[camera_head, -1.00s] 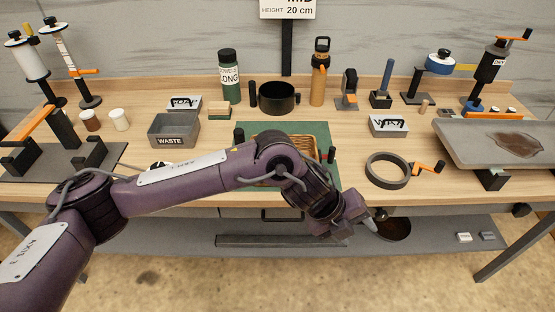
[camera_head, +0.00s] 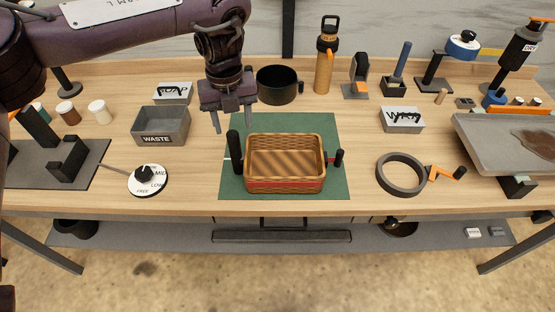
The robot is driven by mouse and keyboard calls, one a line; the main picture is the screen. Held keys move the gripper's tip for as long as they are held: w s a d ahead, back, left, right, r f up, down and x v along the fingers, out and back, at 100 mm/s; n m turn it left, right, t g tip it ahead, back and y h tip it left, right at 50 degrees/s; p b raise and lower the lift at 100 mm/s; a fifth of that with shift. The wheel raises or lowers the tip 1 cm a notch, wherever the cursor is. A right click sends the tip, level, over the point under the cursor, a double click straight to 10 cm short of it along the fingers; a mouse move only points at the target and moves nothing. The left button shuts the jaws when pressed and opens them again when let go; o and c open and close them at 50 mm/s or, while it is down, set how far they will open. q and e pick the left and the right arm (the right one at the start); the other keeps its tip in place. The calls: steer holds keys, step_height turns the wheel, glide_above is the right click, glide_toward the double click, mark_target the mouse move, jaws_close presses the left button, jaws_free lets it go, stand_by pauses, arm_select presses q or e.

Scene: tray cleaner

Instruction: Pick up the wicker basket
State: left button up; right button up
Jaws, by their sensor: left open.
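The wicker basket (camera_head: 285,187) sits upright on a green mat (camera_head: 318,124) at the middle of the workbench. It is brown and empty, with a red band along its front and a dark upright handle at its left and right ends. My left gripper (camera_head: 232,128) hangs above and behind the basket's left end, fingers pointing down. Its two fingers are apart with nothing between them, and it does not appear to touch the basket. My right gripper is not in view.
A grey waste bin (camera_head: 161,126) and a white dial (camera_head: 148,180) stand left of the mat. A black pot (camera_head: 277,85) and an orange bottle (camera_head: 324,66) stand behind it. A dark ring (camera_head: 402,174) lies to the right, near a grey tray (camera_head: 508,150).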

mark_target(232, 134)
arm_select(q)
steer(key=f, duration=0.1)
steer(key=f+p, duration=0.1)
steer(key=shift+a+f, duration=0.3)
steer(key=shift+a, duration=0.05)
step_height(232, 134, down, 3)
steer(key=shift+r, duration=0.2)
steer(key=shift+w, duration=0.1)
steer(key=c, duration=0.9)
steer(key=shift+c, duration=1.1)
jaws_close()
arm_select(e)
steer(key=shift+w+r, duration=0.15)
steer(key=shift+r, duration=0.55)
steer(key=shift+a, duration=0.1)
